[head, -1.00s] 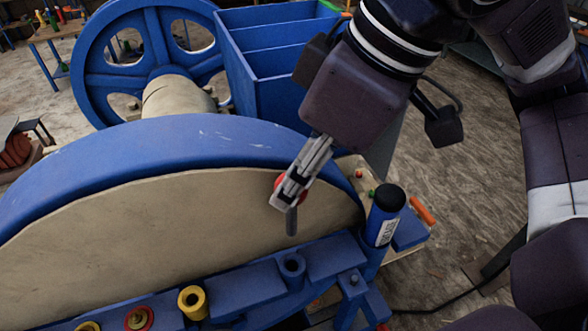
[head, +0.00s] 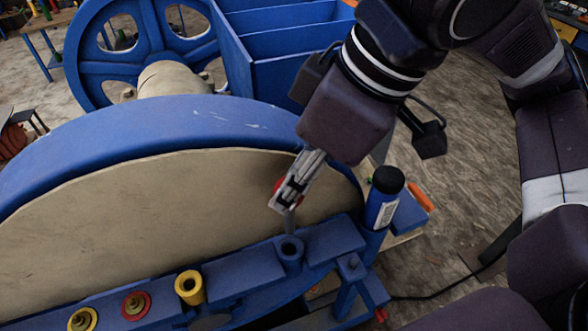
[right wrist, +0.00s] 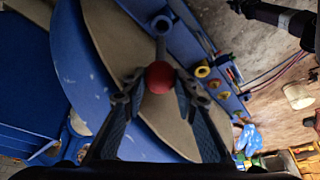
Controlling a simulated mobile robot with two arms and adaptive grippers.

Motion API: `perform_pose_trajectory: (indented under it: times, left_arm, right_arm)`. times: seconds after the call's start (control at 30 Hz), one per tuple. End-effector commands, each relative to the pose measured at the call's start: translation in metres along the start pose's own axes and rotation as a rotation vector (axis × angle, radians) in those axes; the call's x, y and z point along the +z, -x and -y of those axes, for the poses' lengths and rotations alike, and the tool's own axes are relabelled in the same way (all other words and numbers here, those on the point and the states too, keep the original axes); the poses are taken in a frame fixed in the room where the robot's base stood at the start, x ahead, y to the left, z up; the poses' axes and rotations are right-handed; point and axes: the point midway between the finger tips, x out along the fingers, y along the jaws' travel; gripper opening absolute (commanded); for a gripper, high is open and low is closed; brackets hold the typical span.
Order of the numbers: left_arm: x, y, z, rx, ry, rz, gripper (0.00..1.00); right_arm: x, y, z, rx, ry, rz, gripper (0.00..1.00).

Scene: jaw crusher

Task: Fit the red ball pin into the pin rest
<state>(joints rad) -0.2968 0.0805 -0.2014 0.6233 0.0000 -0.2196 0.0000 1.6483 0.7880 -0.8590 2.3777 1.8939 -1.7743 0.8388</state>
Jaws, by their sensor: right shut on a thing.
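My right gripper (head: 285,196) is shut on the red ball pin (head: 290,222). Its red ball (right wrist: 160,77) sits between the fingers in the right wrist view, and its grey shaft points down in the head view. The shaft's lower end hangs just behind and above an open blue socket (head: 290,249) on the blue beam, which looks like the pin rest. The socket also shows in the right wrist view (right wrist: 161,24), beyond the shaft's end. The pin appears to be outside the socket; I cannot tell the exact gap. My left gripper is not in view.
A yellow socket (head: 190,286) and a red ring (head: 136,304) sit along the beam to the left. A blue cylinder with a black cap (head: 384,198) stands close on the right. The large flywheel (head: 170,225) rises right behind the beam.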

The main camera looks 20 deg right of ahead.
Motion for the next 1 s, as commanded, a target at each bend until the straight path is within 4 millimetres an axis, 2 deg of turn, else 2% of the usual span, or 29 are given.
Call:
perform_pose_trajectory:
  times: [1.0]
  left_arm:
    - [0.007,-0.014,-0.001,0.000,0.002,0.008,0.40]
  right_arm:
    - [0.011,-0.028,0.000,0.000,0.000,-0.001,0.00]
